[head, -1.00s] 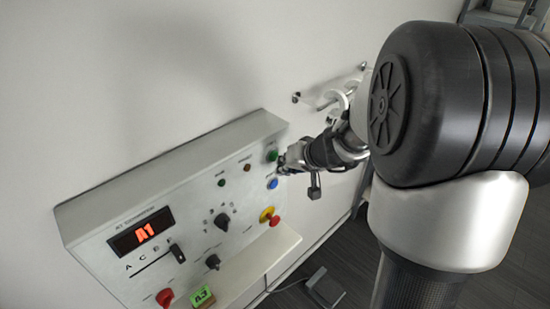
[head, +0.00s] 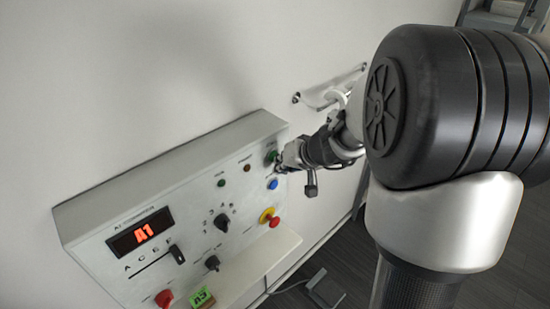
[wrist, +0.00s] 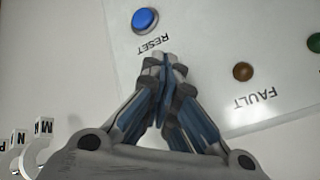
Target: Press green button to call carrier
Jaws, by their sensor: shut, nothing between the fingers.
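The green button (head: 271,156) is at the upper right corner of the control panel, partly covered by my gripper. My gripper (head: 280,168) is shut and empty, its tips close to the panel just below the green button. I cannot tell whether they touch it. In the wrist view my shut fingertips (wrist: 166,62) are in front of the panel, beside the RESET label. The green button is not seen there; the fingers may hide it. The blue reset button (wrist: 145,20) is beyond the tips, and also shows in the head view (head: 272,184).
The panel (head: 150,185) has a red display reading A1 (head: 142,237), a fault lamp (wrist: 243,71), knobs (head: 222,221) and a red stop button on yellow (head: 269,216). A green card (head: 202,298) is at the ledge (head: 262,262). A rail (head: 318,102) is on the wall behind my arm.

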